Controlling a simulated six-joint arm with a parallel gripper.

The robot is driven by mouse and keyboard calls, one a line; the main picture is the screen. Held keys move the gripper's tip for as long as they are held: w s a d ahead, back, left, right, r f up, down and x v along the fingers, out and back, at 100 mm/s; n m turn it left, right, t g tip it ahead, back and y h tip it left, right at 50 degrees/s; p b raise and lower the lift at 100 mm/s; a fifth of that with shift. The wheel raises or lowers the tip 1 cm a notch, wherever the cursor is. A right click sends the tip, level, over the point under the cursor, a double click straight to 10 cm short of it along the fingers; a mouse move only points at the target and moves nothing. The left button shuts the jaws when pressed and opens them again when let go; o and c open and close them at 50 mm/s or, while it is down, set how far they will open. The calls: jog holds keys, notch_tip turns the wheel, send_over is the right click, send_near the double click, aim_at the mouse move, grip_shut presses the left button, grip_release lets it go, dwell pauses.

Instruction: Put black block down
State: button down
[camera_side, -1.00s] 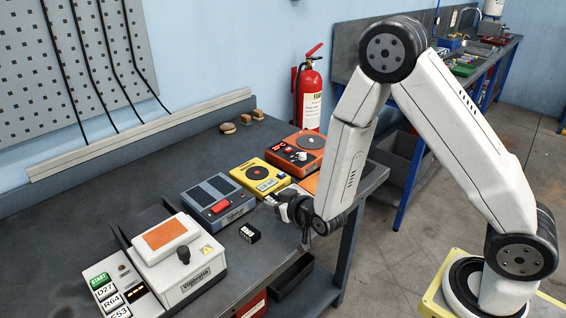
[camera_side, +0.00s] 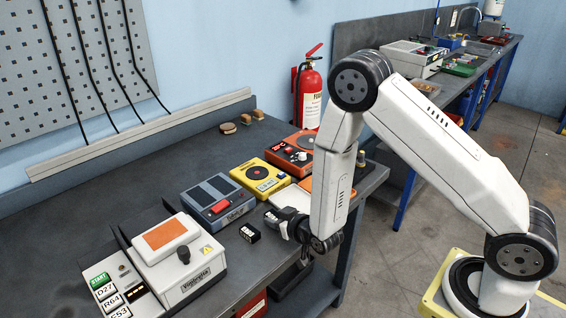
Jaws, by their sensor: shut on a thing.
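My gripper (camera_side: 280,218) is low over the right front part of the dark bench, reaching in from the right. It is shut on a small black block (camera_side: 272,215) with white marks, mostly hidden by the fingers. I cannot tell whether the held block touches the bench top. A second black block (camera_side: 250,233) with a white label lies on the bench just left of the gripper, apart from it.
A grey device with a red button (camera_side: 218,200), a yellow device (camera_side: 260,178) and an orange device (camera_side: 296,152) stand behind the gripper. A white labelled machine (camera_side: 180,262) stands at front left. The bench's front edge (camera_side: 258,277) is close.

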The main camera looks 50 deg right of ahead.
jog(key=shift+f, duration=0.45)
jog(key=shift+f, duration=0.2)
jog(key=shift+c, duration=1.4)
grip_release()
jog(key=shift+v, duration=3.9)
jog(key=shift+w+r, duration=0.1)
jog(key=shift+w, duration=0.05)
